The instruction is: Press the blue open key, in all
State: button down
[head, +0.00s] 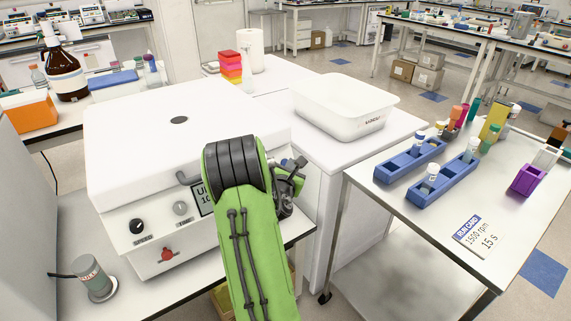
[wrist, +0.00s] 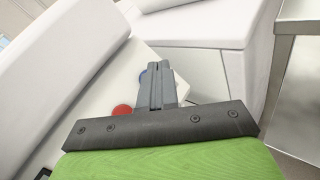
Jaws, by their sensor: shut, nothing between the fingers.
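The white benchtop machine (head: 150,135) stands on the left bench with its lid down. Its front has dark and grey knobs, a red knob (head: 167,254) and a display (head: 205,198) partly covered by my arm. In the head view my arm hides the key.
A white basin (head: 345,105) stands on the bench behind, right of the machine. The right table holds blue racks (head: 445,180) with tubes and a card (head: 474,236). A grey-green cylinder (head: 93,278) stands at the front left.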

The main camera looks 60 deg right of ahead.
dwell(0.4)
jog(key=shift+w+d+f, duration=0.15)
jog(key=shift+w+d, duration=0.05)
jog(key=shift+w, duration=0.1)
jog(key=shift+w+d+f, duration=0.15)
jog(key=shift+w+f, duration=0.05)
jog(key=shift+w, duration=0.15)
dwell(0.5)
jog(key=shift+s, duration=0.1)
jog(key=shift+s+a+r+p, duration=0.35)
jog(key=shift+s+p, duration=0.15)
jog(key=shift+s, duration=0.05)
jog(key=s, duration=0.1)
jog(key=s+a+r+p, duration=0.2)
jog(key=s, duration=0.1)
jog(key=shift+r, duration=0.1)
dwell(0.5)
dwell(0.7)
